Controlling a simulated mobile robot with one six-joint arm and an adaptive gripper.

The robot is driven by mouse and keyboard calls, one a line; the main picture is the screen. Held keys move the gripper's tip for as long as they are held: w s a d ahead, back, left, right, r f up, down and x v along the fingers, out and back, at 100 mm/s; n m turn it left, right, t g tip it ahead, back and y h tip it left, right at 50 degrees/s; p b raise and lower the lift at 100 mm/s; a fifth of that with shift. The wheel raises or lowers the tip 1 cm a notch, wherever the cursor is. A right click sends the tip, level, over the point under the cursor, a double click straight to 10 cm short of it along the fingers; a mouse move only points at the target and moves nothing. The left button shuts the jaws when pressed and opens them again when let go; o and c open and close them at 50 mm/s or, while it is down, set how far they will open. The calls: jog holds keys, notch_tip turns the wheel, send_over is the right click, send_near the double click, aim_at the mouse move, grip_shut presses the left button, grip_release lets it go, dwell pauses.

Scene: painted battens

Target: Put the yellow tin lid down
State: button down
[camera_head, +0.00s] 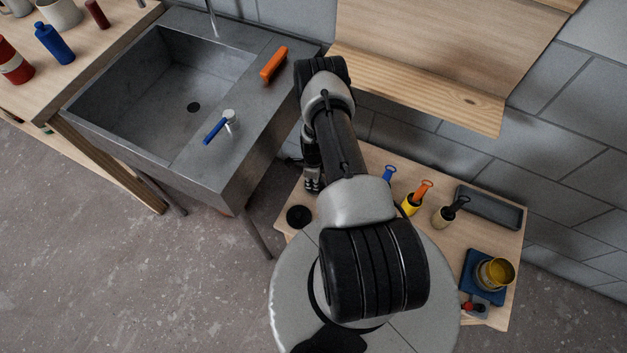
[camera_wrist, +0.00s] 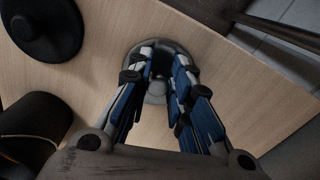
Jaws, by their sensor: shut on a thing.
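In the wrist view my gripper (camera_wrist: 158,88) is shut on a small grey round lid with a knob (camera_wrist: 155,92), over the wooden bench top (camera_wrist: 95,75). I see grey rather than yellow on it. I cannot tell whether the lid touches the wood. In the head view my gripper (camera_head: 312,181) is partly hidden by my arm, at the left end of the low bench, and the held lid is hidden. An open yellow tin (camera_head: 497,272) stands on a blue pad (camera_head: 472,270) at the bench's right end.
A black round lid (camera_head: 299,215) lies near my gripper, also in the wrist view (camera_wrist: 42,28). A dark cylinder (camera_wrist: 38,125) stands close by there. Handled pots, including a yellow one (camera_head: 411,204), and a dark tray (camera_head: 489,206) line the bench. A grey sink (camera_head: 180,90) stands left.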

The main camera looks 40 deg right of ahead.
jog(key=c, duration=1.5)
grip_release()
jog(key=shift+f, duration=0.1)
jog(key=shift+o, duration=0.2)
notch_tip(320, 180, up, 12)
jog(key=p, duration=0.4)
jog(key=shift+r, duration=0.2)
